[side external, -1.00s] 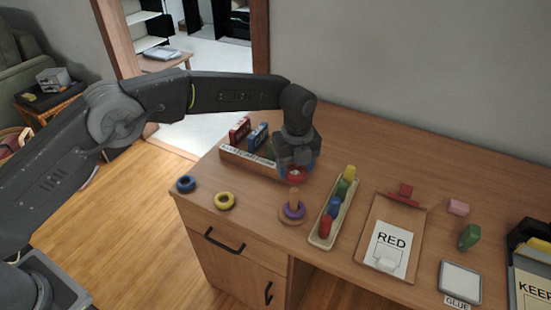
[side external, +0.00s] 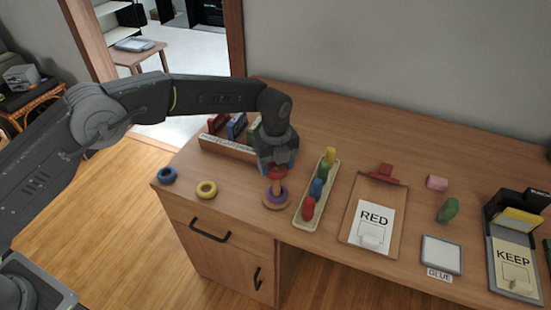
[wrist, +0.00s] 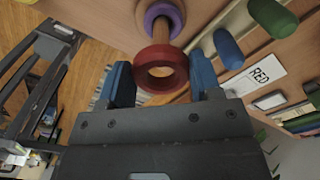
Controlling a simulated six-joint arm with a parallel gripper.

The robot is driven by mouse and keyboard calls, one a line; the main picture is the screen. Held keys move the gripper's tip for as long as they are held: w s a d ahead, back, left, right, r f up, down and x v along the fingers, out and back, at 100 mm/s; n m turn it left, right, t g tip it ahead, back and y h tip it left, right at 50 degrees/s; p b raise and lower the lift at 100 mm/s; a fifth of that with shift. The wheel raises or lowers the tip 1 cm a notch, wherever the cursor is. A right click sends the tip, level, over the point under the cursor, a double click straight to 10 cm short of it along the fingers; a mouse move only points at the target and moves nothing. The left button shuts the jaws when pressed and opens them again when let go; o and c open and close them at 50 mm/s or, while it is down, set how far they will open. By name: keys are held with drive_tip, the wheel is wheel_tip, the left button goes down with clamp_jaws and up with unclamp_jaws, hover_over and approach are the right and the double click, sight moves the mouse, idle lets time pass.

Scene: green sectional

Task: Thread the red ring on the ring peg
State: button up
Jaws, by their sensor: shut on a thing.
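My gripper (side external: 277,166) is shut on the red ring (side external: 284,171), which sits between the blue fingertips in the wrist view (wrist: 161,70). The ring peg (side external: 277,187) is a wooden post on a round base, with a purple ring (side external: 276,196) low on it. In the side view the red ring is close to the top of the peg and partly hidden by the fingers. In the wrist view the peg (wrist: 161,36) shows just beyond the red ring's edge. I cannot tell whether the peg's tip is inside the ring.
A blue ring (side external: 167,175) and a yellow ring (side external: 206,189) lie to the left of the peg. A tray of coloured pegs (side external: 314,196) stands close on the right, then a clipboard (side external: 350,226). A wooden rack (side external: 226,147) stands behind the peg.

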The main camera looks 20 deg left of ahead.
sight(274, 185)
drive_tip(key=shift+f, duration=3.8)
drive_tip(key=shift+s+f, duration=0.1)
drive_tip(key=shift+f, duration=0.2)
drive_tip(key=o, duration=1)
drive_tip(key=shift+a, duration=0.1)
wheel_tip(274, 185, up, 15)
drive_tip(key=shift+f, duration=0.1)
